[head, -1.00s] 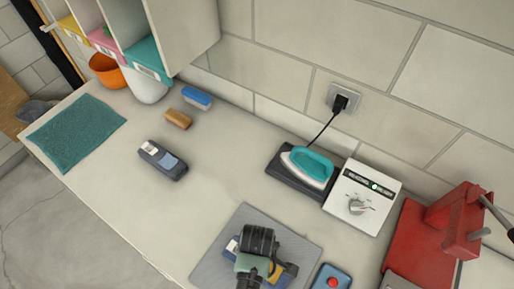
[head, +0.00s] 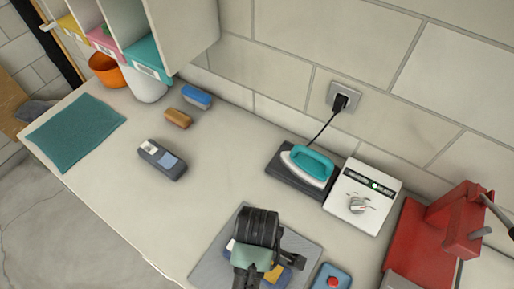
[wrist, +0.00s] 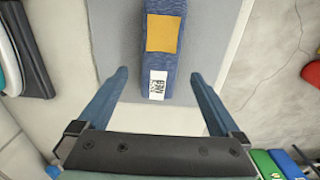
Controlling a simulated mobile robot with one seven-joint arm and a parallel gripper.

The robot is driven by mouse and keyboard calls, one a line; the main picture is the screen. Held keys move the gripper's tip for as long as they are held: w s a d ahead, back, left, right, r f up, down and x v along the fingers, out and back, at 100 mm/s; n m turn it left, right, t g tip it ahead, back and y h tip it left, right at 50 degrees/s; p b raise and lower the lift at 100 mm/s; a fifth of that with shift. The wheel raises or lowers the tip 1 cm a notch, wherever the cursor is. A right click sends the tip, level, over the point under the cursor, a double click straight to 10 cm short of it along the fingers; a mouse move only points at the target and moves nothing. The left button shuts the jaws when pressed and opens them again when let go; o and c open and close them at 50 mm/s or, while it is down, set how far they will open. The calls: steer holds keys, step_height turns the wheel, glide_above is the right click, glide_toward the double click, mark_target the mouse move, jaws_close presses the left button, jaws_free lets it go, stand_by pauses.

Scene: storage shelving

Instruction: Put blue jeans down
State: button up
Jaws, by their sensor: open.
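The blue jeans (wrist: 166,50), a folded block of blue denim with a yellow patch and a white label, lie on a grey mat (wrist: 120,55). In the head view the jeans (head: 231,246) are mostly hidden by my arm, and the mat (head: 208,270) shows around them. My gripper (wrist: 159,76) is open. In the wrist view its two fingers stand apart on either side of the jeans' labelled end, with gaps to both sides. In the head view my gripper (head: 262,272) is over the mat.
A second dark folded item (head: 162,159) lies to the left on the worktop. An iron (head: 307,165) on its dark base, a white control box (head: 362,196) and a red press (head: 425,245) stand to the right. A blue box with a red button (head: 332,280) is near the mat.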

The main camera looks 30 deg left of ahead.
steer(key=shift+r, duration=1.65)
steer(key=w+a+r+m+t+y, duration=0.15)
steer(key=w+r+m+t, duration=0.35)
steer(key=w+r, duration=0.75)
steer(key=w+d+r+m+t, duration=0.2)
steer(key=w+r+t, duration=0.3)
steer(key=r, duration=0.6)
steer(key=w+d+r+m+t, duration=0.25)
steer(key=w+r+t, duration=0.3)
steer(key=r, duration=0.55)
steer(key=s+d+r+m+t, duration=0.2)
steer(key=s+r+t, duration=0.2)
steer(key=r, duration=0.6)
steer(key=s+d+r+m+t+h, duration=0.1)
steer(key=s+d+r+m+t, duration=0.1)
steer(key=r, duration=0.9)
steer(key=s+d+r+m+t+h, duration=0.1)
steer(key=s+r+m+t, duration=0.3)
steer(key=r, duration=0.6)
steer(key=shift+s+d+r+t, duration=0.15)
steer(key=shift+s+d+t, duration=0.7)
steer(key=shift+s+t, duration=0.15)
